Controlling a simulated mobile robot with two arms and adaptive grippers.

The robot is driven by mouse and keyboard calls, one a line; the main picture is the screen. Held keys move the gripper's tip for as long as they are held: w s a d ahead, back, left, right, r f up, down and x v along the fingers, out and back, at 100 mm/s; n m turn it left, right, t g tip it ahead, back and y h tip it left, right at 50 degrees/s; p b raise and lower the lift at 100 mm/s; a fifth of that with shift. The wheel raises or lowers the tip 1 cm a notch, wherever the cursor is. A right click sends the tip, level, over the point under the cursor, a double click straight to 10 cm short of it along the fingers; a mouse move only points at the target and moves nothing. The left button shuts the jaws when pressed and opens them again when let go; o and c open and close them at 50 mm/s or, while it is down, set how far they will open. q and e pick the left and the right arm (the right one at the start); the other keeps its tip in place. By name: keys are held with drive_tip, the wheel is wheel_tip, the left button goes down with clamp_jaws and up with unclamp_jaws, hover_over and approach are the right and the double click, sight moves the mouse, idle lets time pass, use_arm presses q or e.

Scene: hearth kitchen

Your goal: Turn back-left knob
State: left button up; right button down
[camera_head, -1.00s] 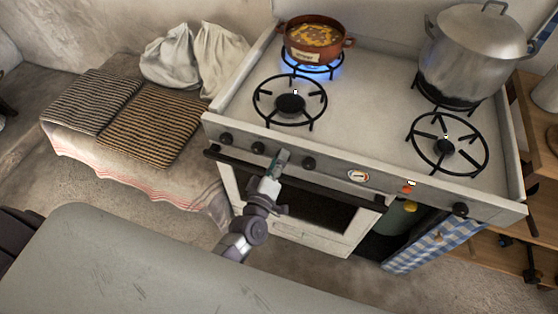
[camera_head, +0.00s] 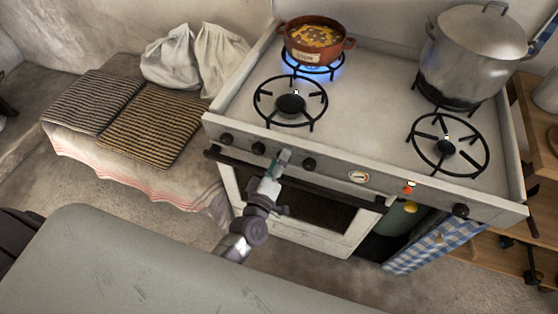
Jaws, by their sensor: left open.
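The stove (camera_head: 380,115) has a front panel with black knobs: a left knob (camera_head: 226,139), a second knob (camera_head: 258,148), a third knob (camera_head: 309,165) and a far right knob (camera_head: 461,210). I cannot tell from labels which is the back-left knob. The back-left burner (camera_head: 325,70) is lit with a blue flame under a pot. My left gripper (camera_head: 283,156) is at the panel between the second and third knobs, seemingly apart from both. It is open and empty; its fingers are small in view. My right gripper is not in view.
An orange-brown pot of food (camera_head: 314,40) stands on the lit burner. A large lidded metal pot (camera_head: 470,55) stands at the back right. The oven handle (camera_head: 330,183) runs below the knobs. A blue checked towel (camera_head: 435,245) hangs at the right.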

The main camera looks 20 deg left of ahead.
use_arm(q)
drive_tip(key=s, duration=1.2)
drive_tip(key=shift+a, duration=0.2)
